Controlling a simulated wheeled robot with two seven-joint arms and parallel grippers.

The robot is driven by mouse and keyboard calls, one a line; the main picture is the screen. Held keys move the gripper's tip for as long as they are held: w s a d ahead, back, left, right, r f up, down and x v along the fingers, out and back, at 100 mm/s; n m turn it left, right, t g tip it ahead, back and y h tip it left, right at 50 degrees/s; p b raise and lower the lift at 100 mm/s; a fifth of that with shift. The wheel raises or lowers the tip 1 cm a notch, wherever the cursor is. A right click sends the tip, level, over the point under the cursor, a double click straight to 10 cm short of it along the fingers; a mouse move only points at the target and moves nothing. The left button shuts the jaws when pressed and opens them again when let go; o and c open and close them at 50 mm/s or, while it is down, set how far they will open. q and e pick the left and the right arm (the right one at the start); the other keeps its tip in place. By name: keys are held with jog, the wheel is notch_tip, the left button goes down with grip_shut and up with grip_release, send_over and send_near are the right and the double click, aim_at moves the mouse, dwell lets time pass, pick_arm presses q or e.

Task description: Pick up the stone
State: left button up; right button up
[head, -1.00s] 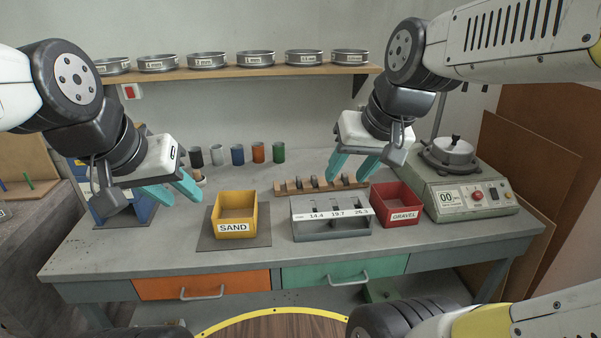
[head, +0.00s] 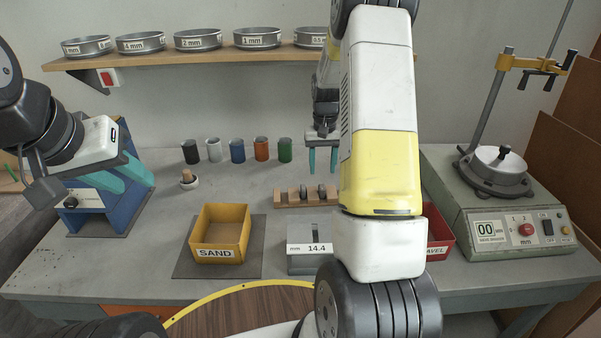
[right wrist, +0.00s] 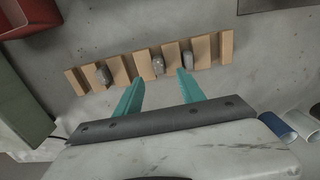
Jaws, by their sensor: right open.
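A wooden rack (head: 283,198) with upright dividers stands on the bench, and grey stones sit in its slots. In the right wrist view the rack (right wrist: 117,69) holds a left stone (right wrist: 102,75), a middle stone (right wrist: 158,65) and a right stone (right wrist: 188,59). My right gripper (head: 323,162) is open and empty above and behind the rack. In its wrist view the fingertips (right wrist: 160,80) point at the rack, with the middle stone ahead of the gap. My left gripper (head: 122,178) is open and empty at the left, over the blue device. My right arm hides the rack's right part.
A yellow SAND bin (head: 221,230) on a dark mat and a grey gauge block (head: 300,262) marked 14.4 stand in front. A red GRAVEL bin (head: 438,238) is partly hidden. Several cups (head: 237,150) stand behind. A green machine (head: 500,205) stands right. A sieve shelf (head: 200,57) hangs above.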

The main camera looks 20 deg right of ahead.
aim_at(322, 186)
notch_tip(322, 186, down, 8)
jog(key=shift+d+r, duration=0.1)
jog(key=shift+d, duration=0.05)
grip_shut()
dwell(0.4)
